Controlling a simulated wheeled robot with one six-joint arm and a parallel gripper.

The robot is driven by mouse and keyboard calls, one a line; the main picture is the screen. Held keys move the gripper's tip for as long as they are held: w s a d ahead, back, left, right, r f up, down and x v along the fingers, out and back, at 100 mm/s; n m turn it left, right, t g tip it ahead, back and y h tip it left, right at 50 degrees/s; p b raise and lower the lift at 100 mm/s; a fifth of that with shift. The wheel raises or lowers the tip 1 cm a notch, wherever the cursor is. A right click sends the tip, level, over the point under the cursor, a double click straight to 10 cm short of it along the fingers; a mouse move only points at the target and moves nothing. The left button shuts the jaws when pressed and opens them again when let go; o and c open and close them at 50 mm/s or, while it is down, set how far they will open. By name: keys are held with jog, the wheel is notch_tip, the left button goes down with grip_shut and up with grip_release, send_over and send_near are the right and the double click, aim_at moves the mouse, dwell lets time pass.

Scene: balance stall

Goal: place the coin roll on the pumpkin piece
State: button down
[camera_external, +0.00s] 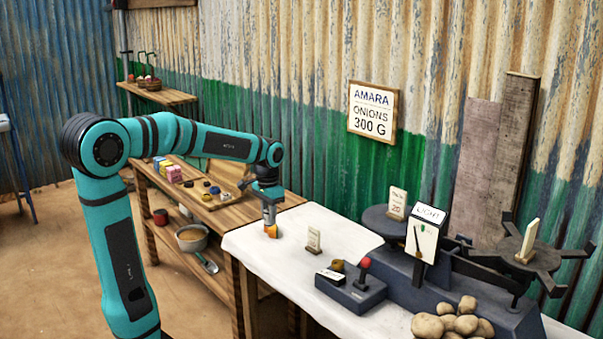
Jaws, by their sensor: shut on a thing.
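My gripper (270,220) points down over the left end of the white-covered table. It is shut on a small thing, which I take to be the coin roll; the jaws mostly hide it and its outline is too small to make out. A small orange block, the pumpkin piece (271,232), is directly under the fingertips, at the cloth's left part. From this view I cannot tell whether the held thing touches the pumpkin piece.
The white cloth (262,254) is clear around the gripper. A small card (314,239) stands to the right. Beyond are a dark box with a red knob (365,262), the balance (440,275) and potatoes (466,326). A wooden bench (225,215) with small goods stands behind left.

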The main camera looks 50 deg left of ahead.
jog(key=w+a+r+n, duration=0.3)
jog(key=w+a, duration=0.4)
jog(key=a, duration=0.2)
jog(key=shift+w+a+f, duration=0.1)
jog(key=shift+f, duration=2.25)
jog(key=shift+a+f, duration=0.1)
jog(key=shift+f, duration=2.25)
jog(key=shift+f, duration=0.15)
jog(key=c, duration=1.1)
grip_release()
jog(key=shift+c, duration=0.2)
notch_tip(320, 180, up, 12)
jog(key=shift+r, duration=0.2)
